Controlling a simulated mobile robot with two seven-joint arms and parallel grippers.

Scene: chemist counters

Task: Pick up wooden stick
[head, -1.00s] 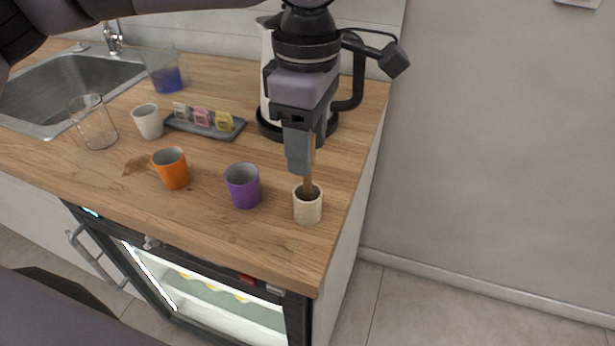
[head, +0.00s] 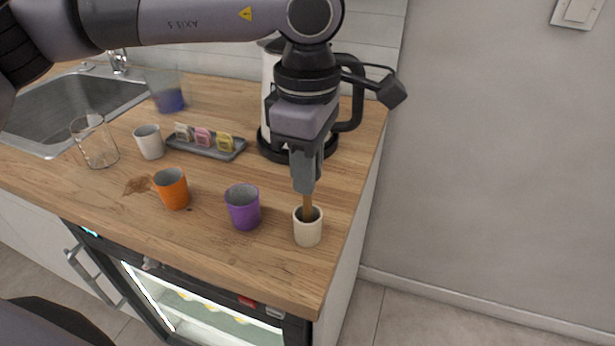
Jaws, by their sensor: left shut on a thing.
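The wooden stick (head: 307,206) stands nearly upright, its lower end inside a small cream cup (head: 307,232) near the counter's right front corner. My left gripper (head: 305,186) points straight down above this cup and is shut on the upper part of the stick. The stick's top is hidden between the fingers and its bottom is hidden in the cup. My right gripper is not in the head view.
A purple cup (head: 243,208) and an orange cup (head: 171,189) stand to the left. Behind are a white cup (head: 149,142), a clear glass (head: 95,143), a grey tray (head: 208,150) and a kettle (head: 267,95). The sink (head: 70,100) is at far left.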

